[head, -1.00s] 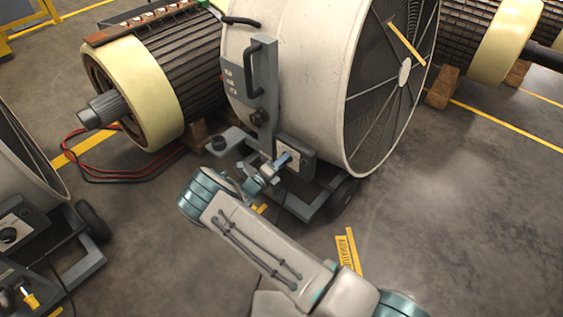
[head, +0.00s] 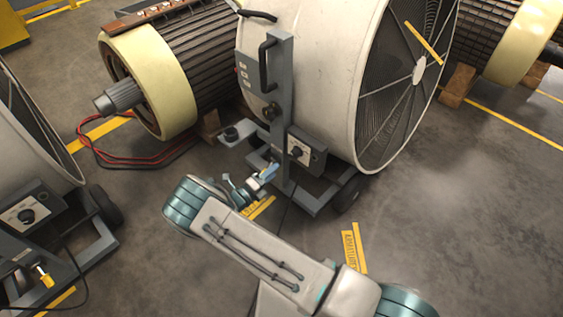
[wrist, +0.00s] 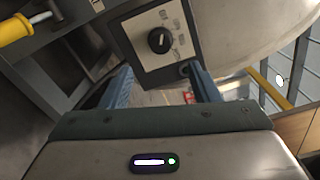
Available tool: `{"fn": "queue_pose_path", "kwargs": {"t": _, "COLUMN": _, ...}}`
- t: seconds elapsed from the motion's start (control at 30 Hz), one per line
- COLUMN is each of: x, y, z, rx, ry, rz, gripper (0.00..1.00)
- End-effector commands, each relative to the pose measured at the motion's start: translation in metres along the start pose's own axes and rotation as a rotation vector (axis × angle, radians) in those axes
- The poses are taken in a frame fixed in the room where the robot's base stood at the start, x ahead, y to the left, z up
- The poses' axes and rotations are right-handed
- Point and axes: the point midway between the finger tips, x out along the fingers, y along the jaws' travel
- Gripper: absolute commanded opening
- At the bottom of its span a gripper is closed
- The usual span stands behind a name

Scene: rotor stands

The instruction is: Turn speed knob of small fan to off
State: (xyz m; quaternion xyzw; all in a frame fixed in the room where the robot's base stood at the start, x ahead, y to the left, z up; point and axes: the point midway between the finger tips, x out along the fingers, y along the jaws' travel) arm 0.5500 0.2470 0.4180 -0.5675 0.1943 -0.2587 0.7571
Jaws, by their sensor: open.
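The middle fan (head: 300,60) has a pale drum and stands on a grey wheeled frame. Its control box, with a black speed knob (head: 297,152), sits low on the frame. A second fan (head: 30,140) is cut off at the left edge, with its own knob (head: 26,215); I cannot tell which is the small one. My gripper (head: 268,172) is open and empty, just left of and below the middle fan's box, apart from it. In the wrist view a black knob (wrist: 160,40) on a pale plate lies beyond the blue fingers (wrist: 158,70). Its pointer setting is too small to read.
A grey post with a handle (head: 267,65) rises beside the middle fan's box. Rotors (head: 150,85) stand behind. Red and black cables (head: 110,155) lie on the floor. Open floor (head: 450,220) is at the right.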

Motion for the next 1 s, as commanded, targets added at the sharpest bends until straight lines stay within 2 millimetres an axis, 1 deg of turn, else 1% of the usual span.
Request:
{"fn": "queue_pose_path", "kwargs": {"t": 0.03, "x": -0.009, "y": -0.001, "z": 0.001, "rx": -0.001, "ry": -0.002, "rz": 0.001, "gripper": 0.55}}
{"fn": "queue_pose_path", "kwargs": {"t": 0.1, "x": -0.018, "y": 0.000, "z": 0.001, "rx": 0.000, "ry": -0.002, "rz": 0.001, "gripper": 0.55}}
{"fn": "queue_pose_path", "kwargs": {"t": 0.23, "x": -0.027, "y": 0.000, "z": 0.001, "rx": -0.001, "ry": -0.001, "rz": 0.000, "gripper": 0.55}}
{"fn": "queue_pose_path", "kwargs": {"t": 0.37, "x": -0.029, "y": 0.000, "z": 0.000, "rx": -0.001, "ry": -0.001, "rz": -0.001, "gripper": 0.55}}
{"fn": "queue_pose_path", "kwargs": {"t": 0.83, "x": -0.029, "y": -0.001, "z": 0.001, "rx": 0.002, "ry": 0.001, "rz": 0.000, "gripper": 0.55}}
{"fn": "queue_pose_path", "kwargs": {"t": 0.93, "x": -0.024, "y": -0.012, "z": 0.001, "rx": 0.034, "ry": 0.032, "rz": 0.006, "gripper": 0.55}}
{"fn": "queue_pose_path", "kwargs": {"t": 0.97, "x": -0.021, "y": -0.019, "z": 0.001, "rx": 0.053, "ry": 0.052, "rz": 0.009, "gripper": 0.55}}
{"fn": "queue_pose_path", "kwargs": {"t": 1.0, "x": -0.016, "y": -0.030, "z": 0.001, "rx": 0.085, "ry": 0.084, "rz": 0.015, "gripper": 0.55}}
